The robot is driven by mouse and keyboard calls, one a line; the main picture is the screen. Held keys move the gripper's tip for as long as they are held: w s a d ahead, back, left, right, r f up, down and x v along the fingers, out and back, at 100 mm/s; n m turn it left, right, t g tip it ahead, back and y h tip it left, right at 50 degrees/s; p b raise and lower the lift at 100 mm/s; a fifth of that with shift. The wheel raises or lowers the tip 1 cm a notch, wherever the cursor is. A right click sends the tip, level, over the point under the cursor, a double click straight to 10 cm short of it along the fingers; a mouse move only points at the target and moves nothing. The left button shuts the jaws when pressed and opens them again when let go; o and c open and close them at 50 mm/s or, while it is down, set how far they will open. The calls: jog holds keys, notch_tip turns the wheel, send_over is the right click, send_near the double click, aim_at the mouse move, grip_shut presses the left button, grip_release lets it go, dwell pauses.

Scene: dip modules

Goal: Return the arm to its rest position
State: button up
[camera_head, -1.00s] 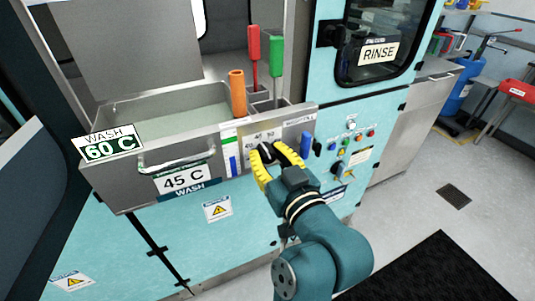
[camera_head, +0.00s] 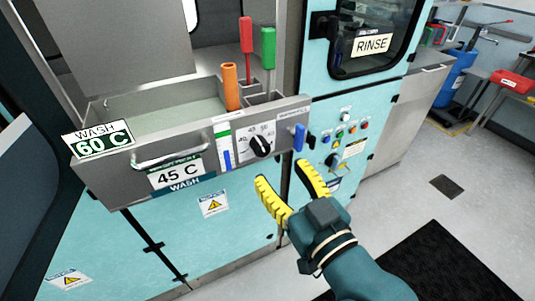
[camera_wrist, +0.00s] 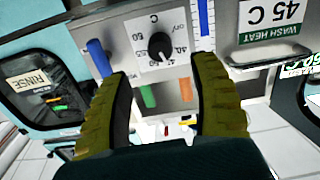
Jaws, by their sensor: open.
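My gripper (camera_head: 290,184) has yellow fingers spread apart with nothing between them. In the head view it is below and to the right of the black temperature knob (camera_head: 261,145), clear of it. In the wrist view the knob (camera_wrist: 161,46) shows beyond the open fingers (camera_wrist: 165,98), on its pale dial plate on the wash drawer's front. My teal arm reaches in from the lower right of the head view.
The wash drawer (camera_head: 129,180) juts out from the teal machine at left, with an orange handle (camera_head: 231,87) standing in it. A blue lever (camera_head: 299,138) and a button panel are close to my gripper. Open floor (camera_head: 470,215) lies at right, with a black mat (camera_head: 440,265).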

jog(key=v, duration=0.3)
jog(key=shift+s+d, duration=0.1)
jog(key=shift+s, duration=0.15)
